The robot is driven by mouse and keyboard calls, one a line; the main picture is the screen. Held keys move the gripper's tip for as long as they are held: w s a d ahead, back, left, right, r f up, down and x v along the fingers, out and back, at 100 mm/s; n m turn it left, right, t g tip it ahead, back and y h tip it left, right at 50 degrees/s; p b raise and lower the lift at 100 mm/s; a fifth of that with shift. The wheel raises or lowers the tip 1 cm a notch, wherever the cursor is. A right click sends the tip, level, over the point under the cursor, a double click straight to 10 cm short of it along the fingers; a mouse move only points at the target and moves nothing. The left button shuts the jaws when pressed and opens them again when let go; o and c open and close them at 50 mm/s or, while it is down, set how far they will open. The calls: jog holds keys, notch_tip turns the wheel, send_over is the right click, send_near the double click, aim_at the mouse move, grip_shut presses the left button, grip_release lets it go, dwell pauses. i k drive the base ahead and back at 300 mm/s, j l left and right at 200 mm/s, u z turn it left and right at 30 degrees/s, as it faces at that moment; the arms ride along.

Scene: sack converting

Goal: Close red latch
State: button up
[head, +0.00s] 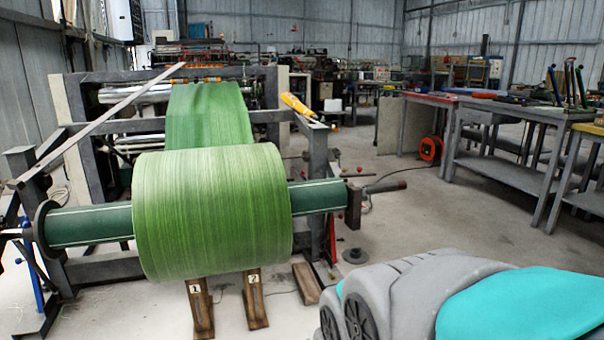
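A large green roll (212,212) sits on a dark green shaft (318,196) held across a grey steel stand. At the stand's right post (319,180), a narrow red part (332,238) shows low down, behind the shaft's right end. It may be the red latch, but it is too small to tell whether it is open or closed. My gripper is not in view. A grey and teal part of my own body fills the lower right.
Wooden blocks (256,300) marked 1 and 2 stand under the roll. A yellow-handled tool (296,104) lies on the frame. Workbenches (510,160) and an orange reel (430,149) stand at the right. The floor between stand and benches is mostly clear.

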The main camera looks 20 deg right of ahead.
aim_at(359, 169)
jog(key=i+l, duration=0.9)
